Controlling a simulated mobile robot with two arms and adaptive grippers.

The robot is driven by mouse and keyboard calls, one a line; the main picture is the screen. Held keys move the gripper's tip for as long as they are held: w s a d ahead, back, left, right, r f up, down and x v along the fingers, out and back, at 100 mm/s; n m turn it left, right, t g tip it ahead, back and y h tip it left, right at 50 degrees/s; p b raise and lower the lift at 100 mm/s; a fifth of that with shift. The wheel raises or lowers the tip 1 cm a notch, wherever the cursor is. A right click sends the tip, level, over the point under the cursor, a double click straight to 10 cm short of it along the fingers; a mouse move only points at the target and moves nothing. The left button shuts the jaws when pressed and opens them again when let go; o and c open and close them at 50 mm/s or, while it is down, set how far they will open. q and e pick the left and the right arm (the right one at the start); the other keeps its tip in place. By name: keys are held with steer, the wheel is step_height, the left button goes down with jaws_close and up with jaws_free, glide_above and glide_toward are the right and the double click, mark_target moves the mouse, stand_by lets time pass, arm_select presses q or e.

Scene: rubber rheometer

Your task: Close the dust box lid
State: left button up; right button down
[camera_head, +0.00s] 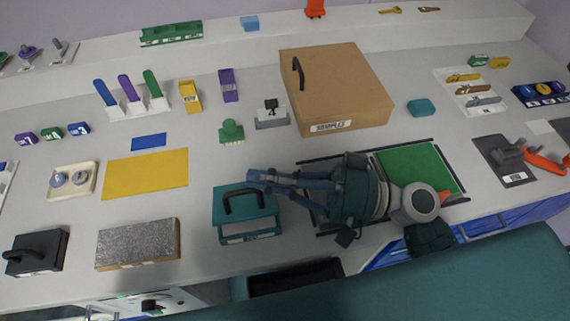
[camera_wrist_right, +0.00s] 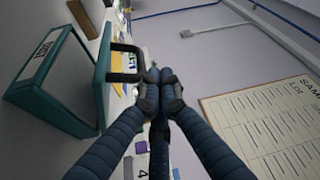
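The dust box is a teal box (camera_head: 251,227) near the front middle of the table. Its teal lid (camera_head: 236,205) carries a black arched handle. In the wrist view, the lid (camera_wrist_right: 103,72) with its handle (camera_wrist_right: 126,62) stands off the box's lower frame (camera_wrist_right: 72,122), with a gap between, so it looks partly raised; the exact angle is hard to tell. My right gripper (camera_head: 256,178) reaches in from the right, its fingertips just past the handle in the picture. In the wrist view its fingers (camera_wrist_right: 159,76) are together with nothing between them. Contact cannot be told. My left gripper is out of view.
A brown sample box (camera_head: 345,85) stands behind my right arm. A green mat (camera_head: 420,165) in a black frame lies right of it. A grey block (camera_head: 138,243) and a yellow mat (camera_head: 146,174) lie left of the dust box. A green brush (camera_head: 231,131) stands behind it.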

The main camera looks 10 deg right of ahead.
steer(key=shift+s, duration=0.1)
steer(key=shift+a+f, duration=0.1)
steer(key=shift+a, duration=0.1)
steer(key=shift+d, duration=0.1)
